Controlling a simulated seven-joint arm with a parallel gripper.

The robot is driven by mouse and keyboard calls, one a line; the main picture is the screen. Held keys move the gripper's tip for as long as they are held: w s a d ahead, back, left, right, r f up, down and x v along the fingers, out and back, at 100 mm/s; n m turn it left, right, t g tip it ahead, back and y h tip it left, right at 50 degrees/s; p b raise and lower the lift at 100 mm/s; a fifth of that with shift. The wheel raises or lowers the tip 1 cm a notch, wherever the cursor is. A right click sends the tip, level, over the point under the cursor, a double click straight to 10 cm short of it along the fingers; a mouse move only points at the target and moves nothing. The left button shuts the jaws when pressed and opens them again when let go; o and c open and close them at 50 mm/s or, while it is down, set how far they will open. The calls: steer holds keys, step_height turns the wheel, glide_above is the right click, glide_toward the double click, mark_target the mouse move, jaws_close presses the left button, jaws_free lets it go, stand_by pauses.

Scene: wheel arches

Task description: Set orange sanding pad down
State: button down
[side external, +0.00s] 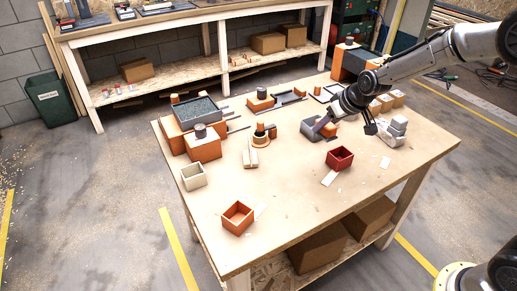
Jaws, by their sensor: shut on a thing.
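My gripper (323,122) is at the right side of the table, low over a grey block with a curved shape (309,131). It is shut on what appears to be the orange sanding pad (331,130), a small orange patch just beside the grey block. The fingers and arm hide much of it. I cannot tell whether the pad touches the block or the tabletop.
A dark red open box (339,158) stands just in front of my gripper. White blocks (396,130) are to the right. An orange box (238,217) and a cream box (193,176) stand left. The front middle of the table (290,210) is mostly clear.

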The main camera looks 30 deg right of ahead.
steer(key=a+n+y, duration=0.2)
steer(key=a+n, duration=0.2)
steer(key=a, duration=1.8)
steer(key=shift+g+y, duration=0.3)
steer(key=w+a+f, duration=0.1)
steer(key=w+f, duration=0.1)
steer(key=w, duration=0.2)
steer(key=w+a+f, duration=0.2)
steer(key=w+f, duration=0.1)
steer(key=w, duration=0.1)
steer(key=w+a+f, duration=0.1)
steer(key=w+f, duration=0.2)
steer(key=w, duration=0.1)
steer(key=shift+a+f, duration=0.1)
steer(key=shift+a, duration=0.2)
steer(key=shift+x, duration=1)
steer(key=shift+f, duration=1.4)
steer(key=shift+f, duration=0.15)
steer(key=shift+c, duration=1.5)
jaws_free()
